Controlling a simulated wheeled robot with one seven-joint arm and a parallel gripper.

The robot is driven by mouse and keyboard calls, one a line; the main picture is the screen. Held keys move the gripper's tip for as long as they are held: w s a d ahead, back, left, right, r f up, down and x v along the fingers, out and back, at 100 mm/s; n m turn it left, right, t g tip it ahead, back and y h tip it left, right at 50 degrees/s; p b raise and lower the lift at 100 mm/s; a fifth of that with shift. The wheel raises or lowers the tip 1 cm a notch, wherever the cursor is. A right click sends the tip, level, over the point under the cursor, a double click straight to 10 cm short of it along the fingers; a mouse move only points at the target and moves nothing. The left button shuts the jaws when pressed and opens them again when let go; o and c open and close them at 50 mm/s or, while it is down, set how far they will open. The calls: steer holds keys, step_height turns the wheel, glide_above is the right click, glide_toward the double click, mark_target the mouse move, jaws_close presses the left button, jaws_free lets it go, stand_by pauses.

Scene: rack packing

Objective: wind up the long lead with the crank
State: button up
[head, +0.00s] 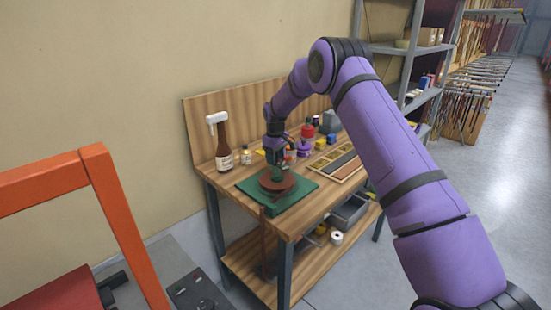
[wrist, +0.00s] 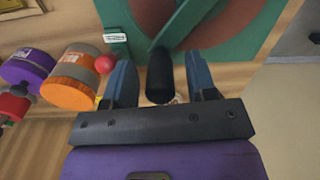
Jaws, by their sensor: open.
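A reel with a reddish-brown drum (head: 285,187) sits on a green base (head: 312,184) on the workbench. A brown lead (head: 268,235) hangs over the bench's front edge. My gripper (head: 276,158) is above the reel. In the wrist view, my gripper (wrist: 158,62) is open, with a dark finger on either side of the crank's black handle (wrist: 160,82). There is a visible gap between the handle and each finger. The green crank arm (wrist: 188,22) runs from the handle up over the reddish drum (wrist: 218,22). In the head view, my gripper hides most of the crank.
A brown bottle (head: 223,145) and a small jar (head: 246,155) stand left of the reel. Several coloured containers stand behind it, including an orange-capped one (wrist: 72,85) close to my left finger in the wrist view. A divided tray (head: 345,163) lies to the right.

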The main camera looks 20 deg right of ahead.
steer(key=shift+f, duration=0.25)
jaws_close()
